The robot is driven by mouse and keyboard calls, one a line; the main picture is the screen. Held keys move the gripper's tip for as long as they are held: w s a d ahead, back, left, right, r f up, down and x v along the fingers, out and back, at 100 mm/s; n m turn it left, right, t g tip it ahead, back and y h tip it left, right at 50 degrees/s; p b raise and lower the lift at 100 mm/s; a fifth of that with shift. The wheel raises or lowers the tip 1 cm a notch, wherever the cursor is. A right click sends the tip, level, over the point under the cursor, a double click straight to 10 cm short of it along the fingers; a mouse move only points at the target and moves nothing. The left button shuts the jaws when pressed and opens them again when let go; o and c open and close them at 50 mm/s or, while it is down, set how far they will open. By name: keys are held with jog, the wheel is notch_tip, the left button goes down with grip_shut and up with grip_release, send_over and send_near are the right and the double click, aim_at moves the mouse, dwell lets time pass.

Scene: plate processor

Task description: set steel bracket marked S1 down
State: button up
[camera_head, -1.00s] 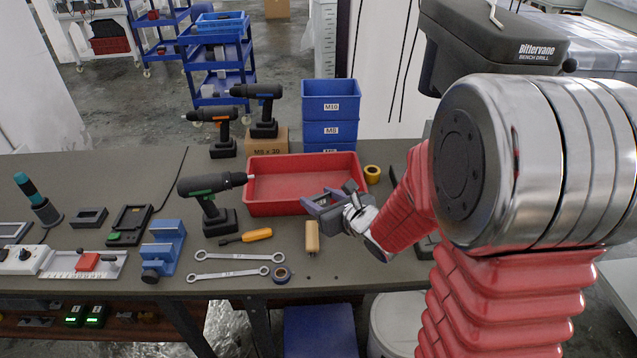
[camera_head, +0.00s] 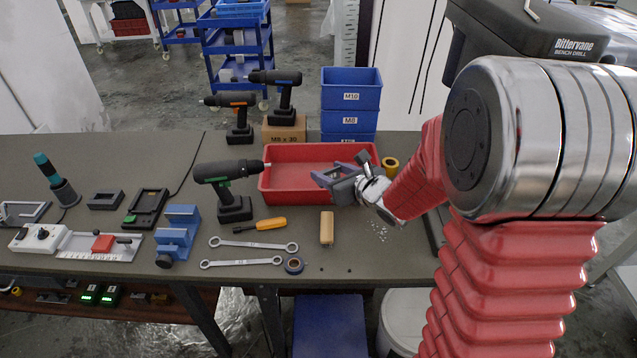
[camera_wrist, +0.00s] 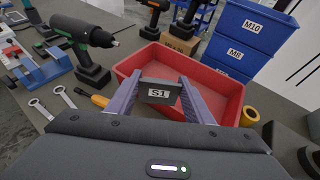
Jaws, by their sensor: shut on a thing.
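The steel bracket marked S1 (camera_wrist: 159,92) is a dark block with a white S1 label, seen in the wrist view between the two purple fingers of my gripper (camera_wrist: 160,94). The fingers are shut on it. In the head view my gripper (camera_head: 338,177) is over the front right part of the red tray (camera_head: 282,194). The bracket is held at the near side of the tray's opening. I cannot tell its exact height over the tray. The tray also shows in the wrist view (camera_wrist: 222,82), and the part of its floor that I see is bare.
A drill with a green mark (camera_head: 226,184) stands just left of the tray. A yellow tape roll (camera_head: 390,164) is at its right. A wooden block (camera_head: 327,228), a screwdriver (camera_head: 262,226) and two wrenches lie in front. Blue bins (camera_head: 350,100) stand behind.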

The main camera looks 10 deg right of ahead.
jog(key=w+a+n+g+y, duration=0.1)
jog(key=w+a+n+y, duration=0.1)
jog(key=w, duration=0.5)
jog(key=w+a+n+g+y, duration=0.1)
jog(key=w+a+n+y, duration=0.1)
jog(key=w, duration=0.6)
jog(key=n+g+y, duration=0.3)
send_over(301, 178)
notch_tip(301, 178, down, 7)
jog(key=shift+w+f, duration=0.1)
jog(key=shift+f, duration=3)
jog(key=shift+f, duration=1.9)
